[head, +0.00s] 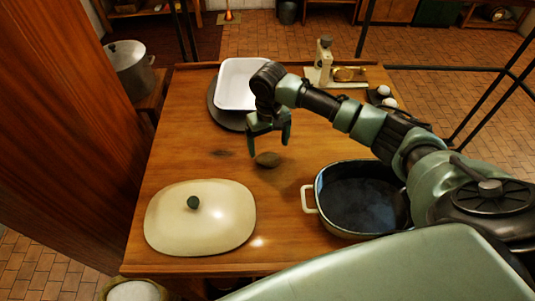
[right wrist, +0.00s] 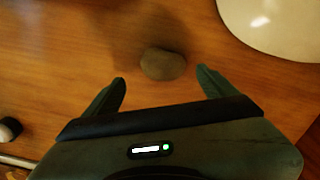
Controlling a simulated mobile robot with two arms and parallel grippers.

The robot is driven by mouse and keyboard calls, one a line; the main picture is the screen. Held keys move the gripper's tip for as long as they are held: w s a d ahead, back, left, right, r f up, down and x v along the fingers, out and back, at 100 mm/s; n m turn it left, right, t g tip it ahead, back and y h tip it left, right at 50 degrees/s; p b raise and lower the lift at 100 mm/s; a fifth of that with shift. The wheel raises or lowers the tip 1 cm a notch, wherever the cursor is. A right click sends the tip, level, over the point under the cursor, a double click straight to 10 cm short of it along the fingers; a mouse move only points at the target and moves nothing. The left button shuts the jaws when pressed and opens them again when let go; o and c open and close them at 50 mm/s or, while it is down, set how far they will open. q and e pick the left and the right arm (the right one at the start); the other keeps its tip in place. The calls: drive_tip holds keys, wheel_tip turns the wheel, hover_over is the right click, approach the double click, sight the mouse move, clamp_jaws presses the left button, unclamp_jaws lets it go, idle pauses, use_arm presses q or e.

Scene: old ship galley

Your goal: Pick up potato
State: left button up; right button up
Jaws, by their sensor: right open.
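The potato (head: 268,160) is a small brown oval lying on the wooden table near its middle. In the right wrist view the potato (right wrist: 163,64) lies beyond the fingertips, roughly centred between them. My right gripper (head: 268,143) hangs above the potato with its two fingers spread. It also shows open and empty in the right wrist view (right wrist: 161,75). A gap appears between the fingertips and the potato. My left gripper is not in view.
A cream lid (head: 225,218) lies front left on the table. A dark roasting pan (head: 310,199) stands right of the potato. A white enamel dish (head: 220,90) and a scale (head: 322,65) are at the back. The wood around the potato is clear.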

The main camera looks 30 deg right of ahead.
sight(267, 156)
drive_tip(key=shift+s+a+f+p, duration=0.15)
drive_tip(key=shift+f+p, duration=0.15)
drive_tip(key=shift+f, duration=0.1)
drive_tip(key=f, duration=0.2)
drive_tip(key=f+p, duration=0.1)
drive_tip(key=shift+a+f, duration=0.3)
drive_tip(key=shift+f, duration=0.5)
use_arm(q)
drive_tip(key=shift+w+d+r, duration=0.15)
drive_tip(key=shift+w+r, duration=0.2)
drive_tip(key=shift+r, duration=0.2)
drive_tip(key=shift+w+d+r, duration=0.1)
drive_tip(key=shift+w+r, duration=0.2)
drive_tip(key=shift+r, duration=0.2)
use_arm(e)
drive_tip(key=c, duration=1.5)
drive_tip(key=shift+r, duration=0.1)
